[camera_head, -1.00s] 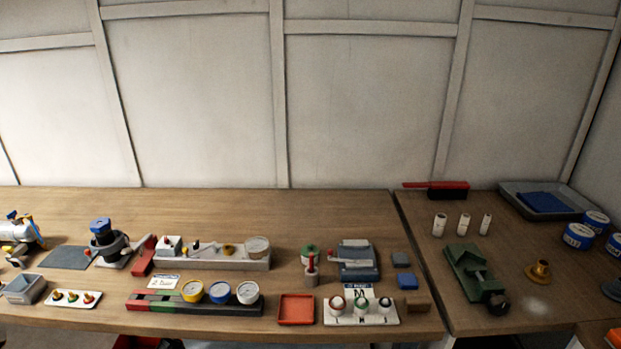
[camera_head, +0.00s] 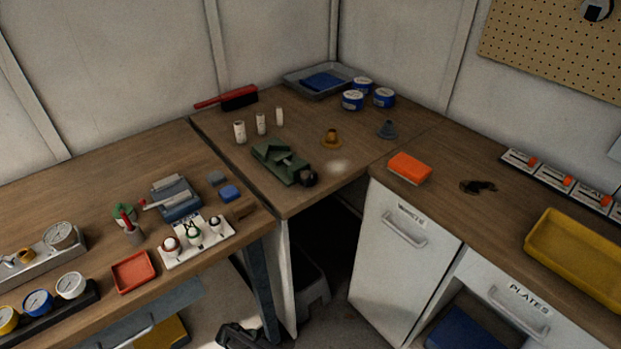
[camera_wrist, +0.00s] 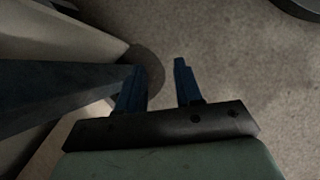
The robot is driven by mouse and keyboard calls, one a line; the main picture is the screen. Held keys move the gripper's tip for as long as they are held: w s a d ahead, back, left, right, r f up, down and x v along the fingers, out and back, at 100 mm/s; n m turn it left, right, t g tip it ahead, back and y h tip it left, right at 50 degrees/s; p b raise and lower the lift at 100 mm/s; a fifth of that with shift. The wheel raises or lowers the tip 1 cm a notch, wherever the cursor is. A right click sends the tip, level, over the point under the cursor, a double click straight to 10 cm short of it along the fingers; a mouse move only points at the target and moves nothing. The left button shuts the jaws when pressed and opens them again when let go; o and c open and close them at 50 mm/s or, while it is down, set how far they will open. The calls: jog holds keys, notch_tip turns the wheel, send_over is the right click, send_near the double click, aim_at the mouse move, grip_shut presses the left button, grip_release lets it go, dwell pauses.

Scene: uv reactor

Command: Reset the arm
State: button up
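My gripper (camera_wrist: 160,70) shows in the wrist view with its two dark blue fingers apart and nothing between them. It hangs over bare grey floor (camera_wrist: 235,75). A dark slanted post or leg (camera_wrist: 60,95) is close on its left and overlaps the left finger in the picture. A dark part at the bottom edge of the head view may be my arm; the gripper's fingers cannot be made out there.
The left bench (camera_head: 100,185) carries gauges, a red tray (camera_head: 133,272) and a white rack (camera_head: 197,243). The corner bench holds a green vise-like block (camera_head: 285,162) and blue-labelled tins (camera_head: 352,100). The right counter holds an orange block (camera_head: 409,168) and a yellow tray (camera_head: 580,262). Open floor lies between benches.

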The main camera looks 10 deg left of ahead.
jog(key=s+d+m+g, duration=0.2)
jog(key=s+d, duration=0.1)
jog(key=d, duration=0.8)
jog(key=s+d+m+g, duration=0.1)
jog(key=s+d+g, duration=0.15)
jog(key=d, duration=0.95)
jog(key=s+d+r+m+g+y, duration=0.2)
jog(key=s+d+r+m, duration=0.3)
jog(key=d+r+m, duration=0.3)
jog(key=s+d+r+m+g+y, duration=0.2)
jog(key=s+d+r+m+y, duration=0.2)
jog(key=d+r+m, duration=0.3)
jog(key=shift+s+d+r+m, duration=0.35)
jog(key=shift+s+d+m, duration=0.3)
jog(key=shift+s+m, duration=0.3)
jog(key=shift+w, duration=0.1)
